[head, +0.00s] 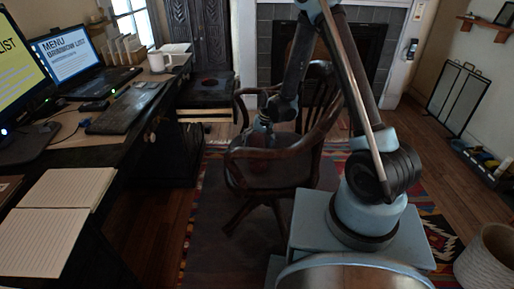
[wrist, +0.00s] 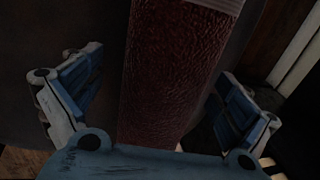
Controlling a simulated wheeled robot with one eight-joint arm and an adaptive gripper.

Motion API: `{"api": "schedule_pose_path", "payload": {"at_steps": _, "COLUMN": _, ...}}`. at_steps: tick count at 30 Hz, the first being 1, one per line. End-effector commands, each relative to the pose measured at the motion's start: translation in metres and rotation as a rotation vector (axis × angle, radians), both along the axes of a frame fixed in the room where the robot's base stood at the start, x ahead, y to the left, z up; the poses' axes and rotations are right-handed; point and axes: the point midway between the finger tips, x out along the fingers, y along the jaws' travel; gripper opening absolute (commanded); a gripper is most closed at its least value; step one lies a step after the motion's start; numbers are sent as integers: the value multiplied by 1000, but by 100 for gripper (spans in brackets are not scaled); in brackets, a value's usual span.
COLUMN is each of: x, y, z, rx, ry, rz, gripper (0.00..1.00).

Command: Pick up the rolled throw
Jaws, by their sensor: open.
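A dark red, finely textured long thing, which looks like the rolled throw (wrist: 172,70), runs up the middle of the wrist view with a paler band at its top edge. My gripper (wrist: 155,103) is open, with one blue-and-white finger on each side of it and gaps between. I cannot tell how far the fingertips are above its resting surface. In the head view my gripper (head: 262,128) is small and dark, low over the seat of the wooden armchair (head: 319,135). The throw is hard to make out there, behind my gripper and the chair's arm.
The chair's curved arms and back surround the seat closely. A desk (head: 150,92) with monitors, a keyboard (head: 127,108) and a white mug (head: 159,62) stands on the left. A fireplace (head: 330,50) is behind. A woven basket (head: 487,262) stands at lower right.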

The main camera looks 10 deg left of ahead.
Motion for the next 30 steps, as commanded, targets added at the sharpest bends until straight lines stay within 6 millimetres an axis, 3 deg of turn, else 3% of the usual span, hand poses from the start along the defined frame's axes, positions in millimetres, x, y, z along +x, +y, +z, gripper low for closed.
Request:
{"api": "schedule_pose_path", "payload": {"at_steps": 3, "x": 0, "y": 0, "z": 0, "rx": 0, "ry": 0, "rz": 0, "gripper": 96}}
{"api": "schedule_pose_path", "payload": {"at_steps": 11, "x": 0, "y": 0, "z": 0, "rx": 0, "ry": 0, "rz": 0, "gripper": 39}}
{"api": "schedule_pose_path", "payload": {"at_steps": 23, "x": 0, "y": -1, "z": 5, "rx": 0, "ry": 0, "rz": -1, "gripper": 39}}
{"api": "schedule_pose_path", "payload": {"at_steps": 30, "x": 0, "y": -1, "z": 31, "rx": 0, "ry": 0, "rz": -1, "gripper": 39}}
